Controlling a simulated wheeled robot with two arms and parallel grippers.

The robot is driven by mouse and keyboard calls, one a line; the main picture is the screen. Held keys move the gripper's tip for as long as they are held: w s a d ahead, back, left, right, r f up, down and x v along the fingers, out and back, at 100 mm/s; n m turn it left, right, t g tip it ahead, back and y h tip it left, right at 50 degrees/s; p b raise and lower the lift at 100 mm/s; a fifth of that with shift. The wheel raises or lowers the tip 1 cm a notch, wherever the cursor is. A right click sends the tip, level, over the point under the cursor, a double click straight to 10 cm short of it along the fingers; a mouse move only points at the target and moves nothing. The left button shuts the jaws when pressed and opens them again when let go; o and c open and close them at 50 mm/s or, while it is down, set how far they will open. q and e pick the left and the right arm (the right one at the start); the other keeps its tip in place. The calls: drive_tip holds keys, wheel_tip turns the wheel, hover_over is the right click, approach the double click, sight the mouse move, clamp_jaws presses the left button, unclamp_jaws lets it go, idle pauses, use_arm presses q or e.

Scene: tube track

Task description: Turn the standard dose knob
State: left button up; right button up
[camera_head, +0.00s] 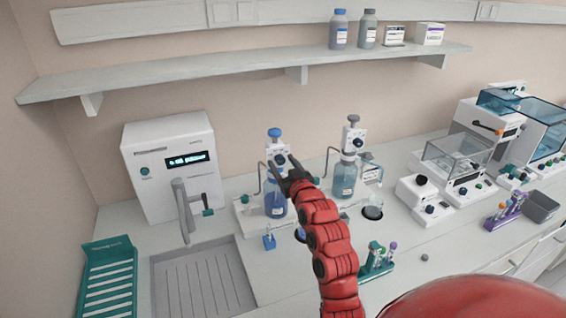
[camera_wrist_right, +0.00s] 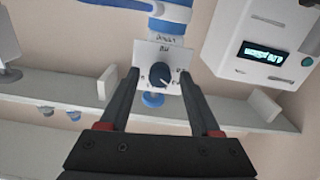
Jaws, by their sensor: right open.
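Two bottle-top dispensers stand on the counter: a blue-topped one (camera_head: 275,133) on a blue bottle, and a grey-topped one (camera_head: 353,119) on a clear teal bottle. My right gripper (camera_head: 290,163) is in front of the blue-topped one and partly hides it. In the right wrist view, a dark blue round knob (camera_wrist_right: 161,75) with a white pointer mark sits on a white dial plate (camera_wrist_right: 148,53). The open fingers of my right gripper (camera_wrist_right: 157,80) lie to either side of the knob, apart from it. The small print on the plate is not readable. My left gripper is out of view.
A white machine with a display (camera_head: 170,165) and a tap (camera_head: 183,210) stand left of the dispensers. A sink (camera_head: 205,285) and a green rack (camera_head: 107,275) are at the front left. Several white instruments fill the right side. A shelf (camera_head: 230,70) runs above.

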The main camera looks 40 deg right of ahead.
clamp_jaws()
idle(0.3)
idle(0.3)
drive_tip(key=m+b, duration=0.1)
drive_tip(key=m, duration=0.2)
drive_tip(key=shift+b, duration=0.4)
drive_tip(key=m+b, duration=0.1)
drive_tip(key=m, duration=0.2)
drive_tip(key=shift+m, duration=0.3)
drive_tip(key=m, duration=0.4)
drive_tip(key=shift+d+m, duration=0.1)
drive_tip(key=shift+m, duration=2.4)
